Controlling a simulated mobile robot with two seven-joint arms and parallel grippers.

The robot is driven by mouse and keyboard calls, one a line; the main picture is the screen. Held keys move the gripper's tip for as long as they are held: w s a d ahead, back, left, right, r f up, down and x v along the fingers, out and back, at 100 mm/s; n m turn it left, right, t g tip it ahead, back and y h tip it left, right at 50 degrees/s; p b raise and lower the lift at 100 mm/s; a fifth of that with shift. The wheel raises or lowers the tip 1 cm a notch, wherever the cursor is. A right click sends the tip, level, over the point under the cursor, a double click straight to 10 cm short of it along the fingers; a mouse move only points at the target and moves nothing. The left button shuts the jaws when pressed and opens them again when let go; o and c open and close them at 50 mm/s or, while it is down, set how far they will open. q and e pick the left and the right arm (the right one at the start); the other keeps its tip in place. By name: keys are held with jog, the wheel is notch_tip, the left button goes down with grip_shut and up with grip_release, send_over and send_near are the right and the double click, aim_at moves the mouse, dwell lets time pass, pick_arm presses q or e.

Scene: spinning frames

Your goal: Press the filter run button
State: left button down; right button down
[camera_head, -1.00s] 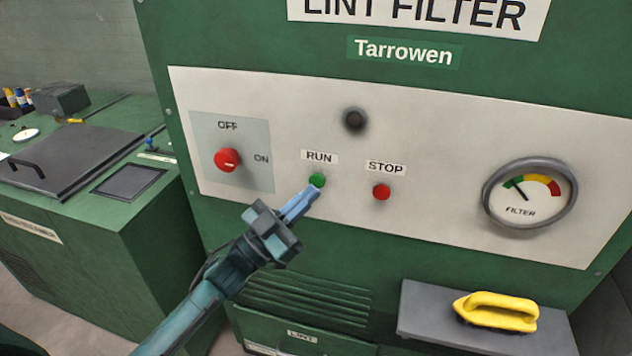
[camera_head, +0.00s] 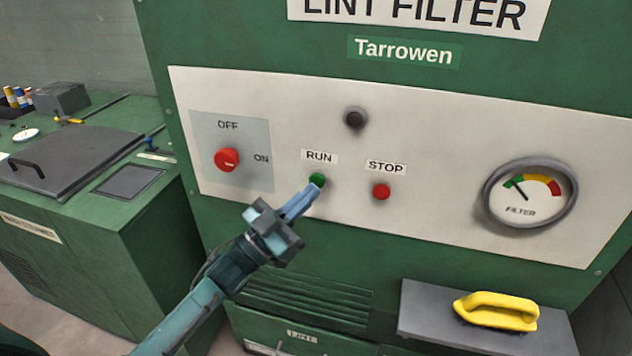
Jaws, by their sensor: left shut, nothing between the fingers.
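The green run button (camera_head: 317,178) sits below the RUN label on the pale panel (camera_head: 440,200) of the green lint filter cabinet. My left gripper (camera_head: 313,191) is shut and empty, its fingertips pointing up and right at the button. The tips overlap the button's lower edge; I cannot tell whether they touch it. The red stop button (camera_head: 381,191) is to the right under the STOP label. A dark round lamp (camera_head: 354,118) above looks unlit. My right gripper is not in view.
A red OFF/ON rotary switch (camera_head: 227,160) is left of the buttons. A round filter gauge (camera_head: 530,195) is at right, its needle near the green band. A yellow-handled brush (camera_head: 497,311) lies on a grey shelf (camera_head: 425,315) below. A green bench (camera_head: 100,230) stands at left.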

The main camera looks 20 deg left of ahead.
pick_arm(q)
jog(key=shift+w, duration=0.3)
jog(key=shift+w, duration=0.55)
dwell(0.6)
jog(key=shift+s, duration=1)
jog(key=s+p, duration=0.2)
jog(key=s, duration=0.3)
jog(key=shift+a+p, duration=0.1)
jog(key=shift+p, duration=0.3)
dwell(0.5)
